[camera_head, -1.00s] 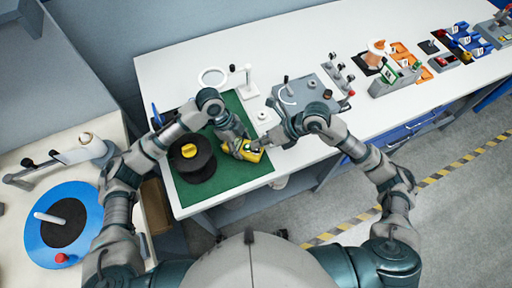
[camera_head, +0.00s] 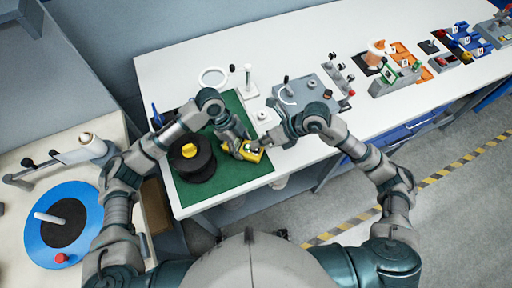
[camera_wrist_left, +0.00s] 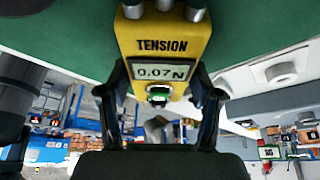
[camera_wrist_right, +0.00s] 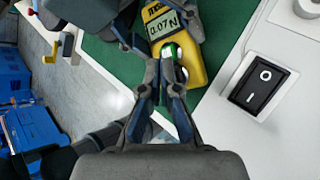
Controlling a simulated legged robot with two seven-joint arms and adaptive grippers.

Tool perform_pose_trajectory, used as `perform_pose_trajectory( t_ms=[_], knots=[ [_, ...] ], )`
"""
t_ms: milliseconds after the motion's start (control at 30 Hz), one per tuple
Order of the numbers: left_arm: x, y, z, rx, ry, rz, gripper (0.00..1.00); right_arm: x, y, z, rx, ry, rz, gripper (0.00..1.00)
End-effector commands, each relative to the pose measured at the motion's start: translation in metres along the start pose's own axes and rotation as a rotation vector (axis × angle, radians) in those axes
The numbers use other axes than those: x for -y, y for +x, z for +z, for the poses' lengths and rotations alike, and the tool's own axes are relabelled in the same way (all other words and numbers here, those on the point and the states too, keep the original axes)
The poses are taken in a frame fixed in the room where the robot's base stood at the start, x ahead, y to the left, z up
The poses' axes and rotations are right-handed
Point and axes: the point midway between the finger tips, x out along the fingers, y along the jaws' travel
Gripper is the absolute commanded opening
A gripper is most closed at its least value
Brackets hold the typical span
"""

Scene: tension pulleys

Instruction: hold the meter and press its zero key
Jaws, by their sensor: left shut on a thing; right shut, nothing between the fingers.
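The yellow tension meter (camera_head: 250,153) is over the front part of the green mat (camera_head: 247,182). In the left wrist view the meter (camera_wrist_left: 190,42) has a display (camera_wrist_left: 162,72) reading 0.07 N and a green key (camera_wrist_left: 159,94) below it. My left gripper (camera_wrist_left: 157,78) is shut on the meter, one finger on each side. My right gripper (camera_wrist_right: 166,72) is shut and empty, its fingertips right by the green key (camera_wrist_right: 171,50). I cannot tell whether they touch it. The fingertips hide part of the meter's lower end.
A black spool with a yellow hub (camera_head: 189,151) stands on the mat left of the meter. A grey device (camera_head: 300,92) is behind my right gripper. A white box with a black rocker switch (camera_wrist_right: 263,83) lies right of the meter in the right wrist view.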

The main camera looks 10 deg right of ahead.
Motion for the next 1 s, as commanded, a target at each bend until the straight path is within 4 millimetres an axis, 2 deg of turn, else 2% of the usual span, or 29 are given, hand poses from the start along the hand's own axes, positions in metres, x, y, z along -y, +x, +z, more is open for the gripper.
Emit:
perform_pose_trajectory(
  t_ms=[1000],
  knots=[
    [-0.0004,0.0009,0.0,0.0,0.0,0.002,0.13,0.0037,0.0059,-0.005,0.0,0.001,0.0,0.0]
  ],
)
